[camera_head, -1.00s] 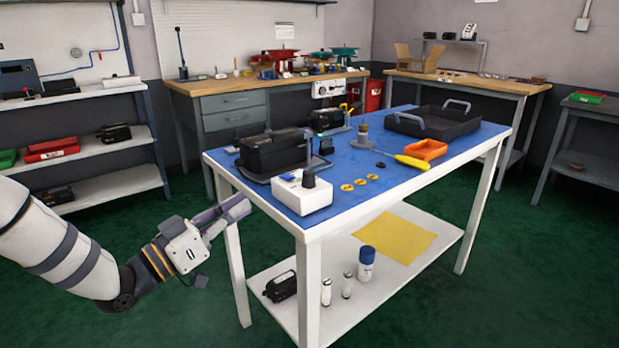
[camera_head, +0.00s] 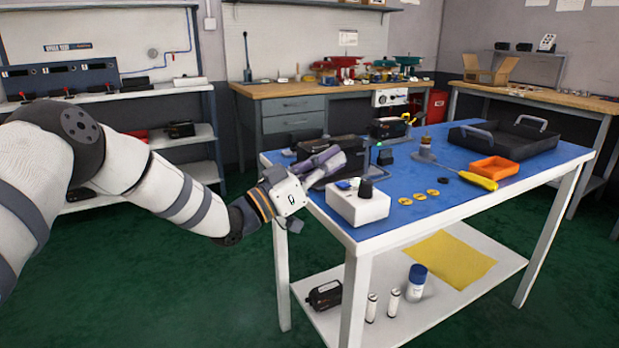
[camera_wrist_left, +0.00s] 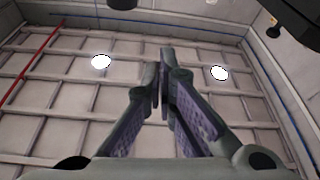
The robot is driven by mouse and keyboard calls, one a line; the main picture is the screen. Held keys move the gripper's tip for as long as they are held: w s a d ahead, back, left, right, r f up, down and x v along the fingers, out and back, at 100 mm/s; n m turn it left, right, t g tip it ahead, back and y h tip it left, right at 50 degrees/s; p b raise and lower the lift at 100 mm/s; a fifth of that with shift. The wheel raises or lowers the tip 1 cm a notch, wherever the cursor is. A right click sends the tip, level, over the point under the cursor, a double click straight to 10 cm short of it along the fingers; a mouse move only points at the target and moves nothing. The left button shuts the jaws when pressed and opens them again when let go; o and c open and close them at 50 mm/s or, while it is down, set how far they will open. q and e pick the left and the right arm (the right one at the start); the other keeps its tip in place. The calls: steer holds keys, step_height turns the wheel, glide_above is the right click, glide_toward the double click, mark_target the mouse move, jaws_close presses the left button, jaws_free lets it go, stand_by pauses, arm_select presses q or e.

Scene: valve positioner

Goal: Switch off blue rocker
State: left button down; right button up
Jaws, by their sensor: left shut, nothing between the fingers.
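A white control box (camera_head: 358,207) stands at the near left corner of the blue-topped table. A small blue rocker (camera_head: 344,184) shows on its top, beside a black knob; its position is too small to tell. My left gripper (camera_head: 334,158) is shut and empty, just behind and left of the white box, in front of the black device. Its fingers look raised above the table. In the left wrist view the closed fingers (camera_wrist_left: 164,62) point towards the ceiling, with no rocker in sight. My right gripper is not in view.
A black device (camera_head: 345,150) stands behind the gripper. Several yellow discs (camera_head: 419,196), an orange tray (camera_head: 496,168), a yellow-handled screwdriver (camera_head: 478,180) and a large black tray (camera_head: 505,143) lie to the right. The blue surface (camera_head: 445,207) near the front is mostly clear.

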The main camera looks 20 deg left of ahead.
arm_select(q)
steer(key=shift+w+d+f, duration=0.1)
steer(key=shift+d+f, duration=0.15)
steer(key=shift+f, duration=0.7)
steer(key=shift+w+d+f, duration=0.1)
steer(key=shift+d+f, duration=0.1)
steer(key=shift+f, duration=0.75)
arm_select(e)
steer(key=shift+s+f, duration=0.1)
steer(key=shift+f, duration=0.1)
arm_select(q)
steer(key=shift+f+m+h+b, duration=0.3)
steer(key=shift+f+m+b, duration=0.2)
steer(key=shift+f+b, duration=0.05)
steer(key=shift+s+d+f+m+g, duration=0.15)
steer(key=shift+m+g, duration=0.15)
steer(key=shift+m, duration=0.3)
steer(key=shift+s+r, duration=0.1)
steer(key=shift+r, duration=0.3)
step_height(320, 180, up, 4)
steer(key=p, duration=0.2)
steer(key=v, duration=1)
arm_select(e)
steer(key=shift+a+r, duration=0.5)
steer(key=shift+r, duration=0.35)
